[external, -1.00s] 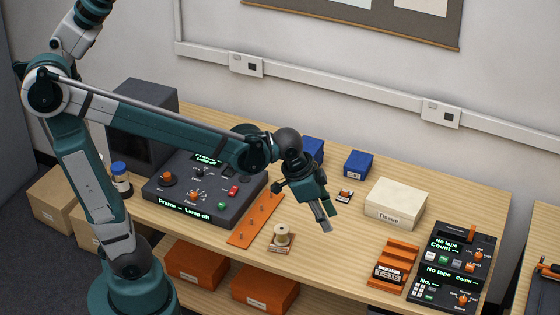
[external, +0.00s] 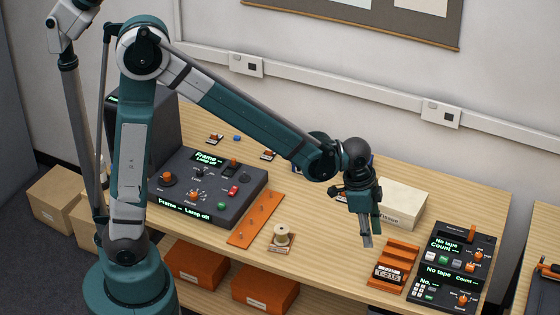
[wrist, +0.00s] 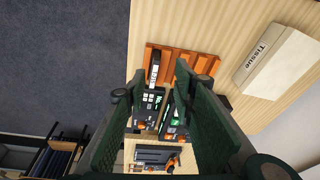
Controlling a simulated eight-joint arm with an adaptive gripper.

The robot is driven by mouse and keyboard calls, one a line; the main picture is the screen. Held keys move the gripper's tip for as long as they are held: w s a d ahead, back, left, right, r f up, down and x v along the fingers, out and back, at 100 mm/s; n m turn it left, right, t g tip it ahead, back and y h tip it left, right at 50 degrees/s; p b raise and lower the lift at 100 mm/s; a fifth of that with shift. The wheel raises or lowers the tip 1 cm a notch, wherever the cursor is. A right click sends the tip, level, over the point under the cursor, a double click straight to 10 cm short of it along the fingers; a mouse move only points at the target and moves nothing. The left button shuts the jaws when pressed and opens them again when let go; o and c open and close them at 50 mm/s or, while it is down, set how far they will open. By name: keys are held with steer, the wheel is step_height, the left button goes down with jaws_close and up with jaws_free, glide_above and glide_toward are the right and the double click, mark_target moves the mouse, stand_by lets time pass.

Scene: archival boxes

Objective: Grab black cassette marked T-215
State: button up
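The black cassette marked T-215 (external: 388,276) has a pale label and sits in the front slot of the orange rack (external: 401,246) on the table. In the wrist view the cassette (wrist: 154,70) shows at the left end of the orange rack (wrist: 208,65). My gripper (external: 366,241) points down, above and slightly left of the rack, apart from the cassette. In the wrist view its fingers (wrist: 157,95) are spread with nothing held between them.
The tape deck (external: 460,262) reading "No tape" stands right of the rack. The Tissue box (external: 404,199) is behind it. A spool (external: 282,236), an orange pegged strip (external: 257,217) and a control console (external: 205,190) lie left. Bare tabletop separates spool and rack.

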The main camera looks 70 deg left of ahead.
steer(key=m+g+p, duration=0.1)
steer(key=m+p, duration=0.1)
steer(key=p, duration=0.1)
glide_above(389, 270)
steer(key=s+a, duration=0.1)
step_height(389, 270, down, 6)
steer(key=shift+s+a+r, duration=0.15)
steer(key=shift+r, duration=0.05)
steer(key=shift+w+d+f, duration=0.2)
steer(key=shift+f, duration=0.35)
steer(key=shift+f, duration=0.1)
steer(key=shift+w+d+f, duration=0.15)
steer(key=shift+f, duration=1)
steer(key=shift+f, duration=0.15)
steer(key=shift+w+d+f, duration=0.15)
steer(key=shift+f, duration=1.05)
steer(key=shift+w+d+f, duration=0.15)
steer(key=shift+f, duration=1.05)
jaws_close()
